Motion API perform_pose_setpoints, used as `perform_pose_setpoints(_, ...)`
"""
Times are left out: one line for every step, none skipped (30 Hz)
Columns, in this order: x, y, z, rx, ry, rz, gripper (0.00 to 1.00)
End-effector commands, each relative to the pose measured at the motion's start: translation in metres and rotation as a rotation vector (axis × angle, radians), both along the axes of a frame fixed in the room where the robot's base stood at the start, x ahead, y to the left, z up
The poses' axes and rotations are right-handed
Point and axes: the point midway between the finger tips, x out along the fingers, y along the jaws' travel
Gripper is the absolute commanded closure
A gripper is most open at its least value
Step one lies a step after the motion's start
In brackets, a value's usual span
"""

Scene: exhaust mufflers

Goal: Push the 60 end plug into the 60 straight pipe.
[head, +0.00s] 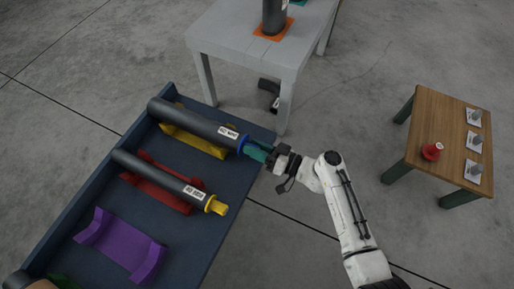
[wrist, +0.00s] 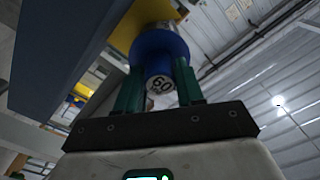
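The 60 end plug (wrist: 160,48) is blue, with a wide collar and a narrower end marked 60. In the head view the blue plug (head: 243,145) sits at the right end of the thick dark straight pipe (head: 185,118), in line with it. How deep it sits is hidden. The pipe lies in a yellow cradle (head: 193,141) on the blue bench. My gripper (head: 257,152) reaches in from the right. Its green fingers (wrist: 158,88) are closed around the plug's narrow end.
A thinner pipe (head: 150,173) with a yellow plug (head: 215,205) lies in a red cradle nearby. A purple cradle (head: 118,245) is empty. A grey table (head: 225,38) stands behind. A wooden table (head: 447,115) with a red item stands right, with open floor between.

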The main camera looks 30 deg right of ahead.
Motion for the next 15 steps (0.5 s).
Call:
perform_pose_setpoints(-0.0001,-0.0002,0.0001,0.000,0.000,0.000,0.58)
perform_pose_setpoints(-0.0001,-0.0002,0.0001,0.000,0.000,0.000,0.55)
perform_pose_setpoints(-0.0002,-0.0001,0.0000,0.000,0.000,0.000,0.51)
perform_pose_setpoints(-0.0002,-0.0002,0.0000,0.000,0.000,0.000,0.48)
perform_pose_setpoints(-0.0002,-0.0002,-0.0001,0.000,0.000,0.000,0.45)
perform_pose_setpoints(-0.0002,-0.0002,-0.0001,0.000,0.000,0.000,0.41)
perform_pose_setpoints(-0.0002,-0.0002,-0.0001,0.000,0.000,-0.001,0.40)
perform_pose_setpoints(-0.0002,-0.0002,-0.0001,0.000,0.000,-0.001,0.40)
perform_pose_setpoints(-0.0002,-0.0002,-0.0001,0.000,0.000,-0.001,0.40)
perform_pose_setpoints(-0.0003,-0.0003,-0.0001,0.000,0.000,-0.001,0.40)
perform_pose_setpoints(-0.0003,-0.0003,-0.0001,0.000,0.000,-0.001,0.40)
perform_pose_setpoints(-0.0003,-0.0002,-0.0004,0.000,0.000,-0.001,0.40)
perform_pose_setpoints(-0.0005,-0.0003,-0.0004,0.000,0.001,-0.001,0.40)
perform_pose_setpoints(-0.0009,-0.0007,-0.0003,0.000,0.001,-0.001,0.40)
perform_pose_setpoints(-0.0020,-0.0017,-0.0001,0.000,0.002,-0.002,0.40)
